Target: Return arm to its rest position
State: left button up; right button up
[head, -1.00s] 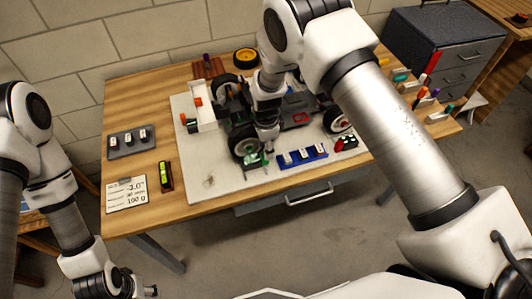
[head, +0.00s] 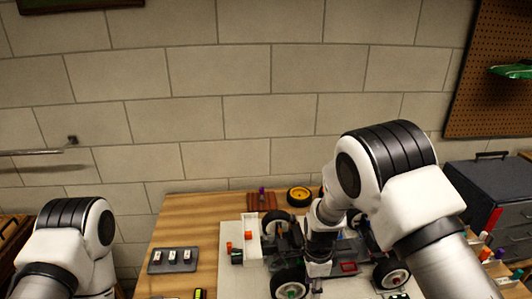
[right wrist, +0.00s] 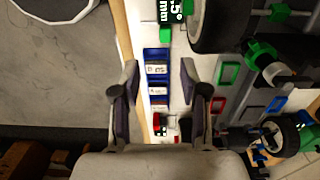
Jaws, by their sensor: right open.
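My right gripper (right wrist: 161,68) is open and empty in the right wrist view, its two fingers on either side of the blue tray (right wrist: 147,65) below. I cannot tell the height above it. In the head view my right arm (head: 395,190) reaches in from the right over the RC car (head: 347,268), with its wrist end in front of the car's left part; the fingertips are not clear there. Only the upper part of my left arm (head: 72,235) shows at the lower left, and its gripper is out of frame.
The wooden table (head: 185,210) holds a grey tray of small blocks (head: 172,260), a yellow-rimmed wheel (head: 299,194) and a white board (head: 238,285). A grey drawer cabinet (head: 490,200) stands at the right. The table's near edge is out of the head view.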

jog(key=s+d+f+n, duration=0.3)
jog(key=s+f+n, duration=0.1)
jog(key=s, duration=0.5)
jog(key=s+d+f+n, duration=0.3)
jog(key=s+n, duration=0.4)
jog(key=s, duration=0.3)
jog(key=s+d+f+n, duration=0.3)
jog(key=s+f+n, duration=0.2)
jog(key=s, duration=0.5)
jog(key=shift+s+d+f+n, duration=0.2)
jog(key=shift+f+n, duration=0.1)
jog(key=shift+n, duration=0.3)
